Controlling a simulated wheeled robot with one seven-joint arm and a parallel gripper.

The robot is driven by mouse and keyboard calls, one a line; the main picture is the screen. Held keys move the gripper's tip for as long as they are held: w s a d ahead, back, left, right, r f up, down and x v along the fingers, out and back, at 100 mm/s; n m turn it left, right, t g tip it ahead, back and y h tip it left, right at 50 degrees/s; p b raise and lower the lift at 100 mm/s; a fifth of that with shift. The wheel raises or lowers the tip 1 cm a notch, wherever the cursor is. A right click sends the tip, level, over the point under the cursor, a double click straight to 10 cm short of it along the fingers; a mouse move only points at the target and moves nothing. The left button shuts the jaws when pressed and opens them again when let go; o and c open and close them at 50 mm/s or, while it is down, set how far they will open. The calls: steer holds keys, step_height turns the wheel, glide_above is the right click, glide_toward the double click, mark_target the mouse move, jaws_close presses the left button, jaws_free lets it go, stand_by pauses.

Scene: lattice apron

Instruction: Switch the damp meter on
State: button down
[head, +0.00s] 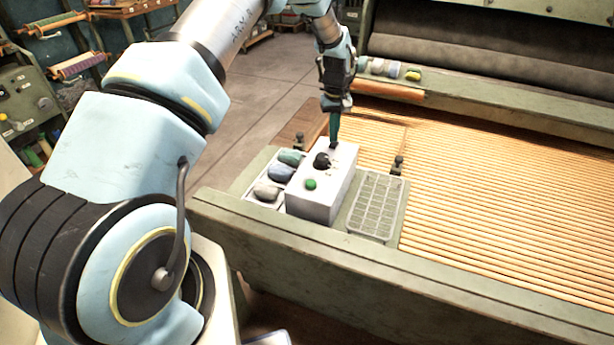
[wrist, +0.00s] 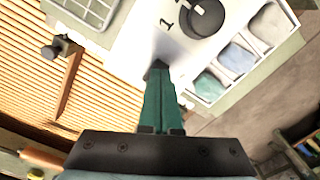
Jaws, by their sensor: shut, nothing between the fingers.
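The damp meter is a white box (head: 322,200) on the apron's near left corner. A black knob (head: 321,160) and a green button (head: 310,184) are on its top. In the wrist view the knob (wrist: 203,18) has a white mark and printed numerals beside it. My gripper (head: 334,144) points down at the far end of the box top, beyond the knob. Its green fingers (wrist: 158,72) are together, with nothing seen held. A small dark part (wrist: 157,66) shows at the fingertips and is mostly hidden; I cannot tell whether they touch it.
A tray of grey, blue and green bundles (head: 268,191) stands left of the box. A gridded grey tray (head: 374,206) lies to its right, with a black-knobbed post (head: 397,165) behind. The wooden slatted apron (head: 490,200) spreads right. A green rail (head: 400,270) runs along the front.

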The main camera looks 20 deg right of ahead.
steer(key=shift+f+b, duration=0.65)
steer(key=shift+f, duration=0.35)
stand_by(0.8)
steer(key=shift+r, duration=0.15)
steer(key=shift+r+p, duration=1.85)
steer(key=shift+r, duration=1.55)
